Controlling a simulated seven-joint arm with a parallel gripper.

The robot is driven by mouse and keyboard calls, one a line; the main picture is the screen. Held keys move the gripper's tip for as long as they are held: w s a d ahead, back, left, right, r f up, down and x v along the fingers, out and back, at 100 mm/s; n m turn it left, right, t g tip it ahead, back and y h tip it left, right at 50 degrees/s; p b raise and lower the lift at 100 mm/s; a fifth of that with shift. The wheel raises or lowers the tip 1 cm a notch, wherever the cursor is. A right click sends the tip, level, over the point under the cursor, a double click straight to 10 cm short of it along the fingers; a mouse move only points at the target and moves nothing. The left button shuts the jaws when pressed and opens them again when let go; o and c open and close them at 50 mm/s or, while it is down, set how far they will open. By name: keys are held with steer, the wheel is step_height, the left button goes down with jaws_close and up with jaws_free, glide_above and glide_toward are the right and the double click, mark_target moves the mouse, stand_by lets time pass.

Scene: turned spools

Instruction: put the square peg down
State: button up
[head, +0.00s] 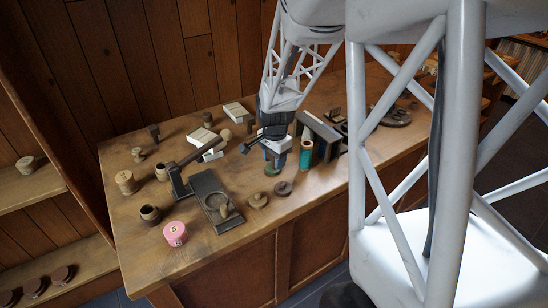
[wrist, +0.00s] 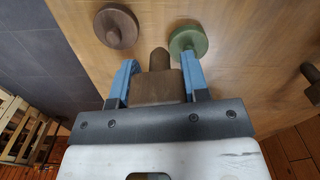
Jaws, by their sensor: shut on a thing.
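The square peg (wrist: 158,86) is a brown wooden block with a narrower rounded stub, seen in the wrist view. My gripper (wrist: 158,68) has its two blue fingers shut on the block's sides. The stub points away from my palm. In the head view my gripper (head: 277,160) is low over the right part of the table (head: 318,183), and the peg is hard to make out there. I cannot tell whether the peg touches the tabletop.
A green disc piece (wrist: 188,40) and a brown disc piece (wrist: 116,27) lie just beyond my fingers. A teal cylinder (head: 306,148) stands close to my gripper's right. A dark plate with a ring (head: 205,186) and a pink spool (head: 175,233) are left. The front edge is clear.

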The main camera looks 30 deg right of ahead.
steer(key=shift+a, duration=0.1)
stand_by(0.7)
steer(key=shift+s+a+r, duration=0.1)
steer(key=shift+a, duration=0.35)
steer(key=s+a+r+n, duration=0.2)
steer(key=s+a+n, duration=0.2)
steer(key=a, duration=0.5)
steer(key=s+a+r+n, duration=0.2)
steer(key=s+a+n, duration=0.15)
steer(key=a, duration=0.45)
steer(key=s+a+n, duration=0.8)
steer(key=s+a, duration=0.4)
steer(key=shift+s+r, duration=0.25)
steer(key=shift+s, duration=0.1)
steer(key=shift+w+a+f, duration=0.25)
steer(key=shift+w+a, duration=0.45)
steer(key=shift+w, duration=1.85)
steer(key=shift+w+a+f, duration=0.25)
steer(key=shift+w+a, duration=0.5)
steer(key=shift+w, duration=1.85)
steer(key=shift+w+a+f, duration=0.25)
steer(key=shift+w+a, duration=0.45)
steer(key=shift+w, duration=1.85)
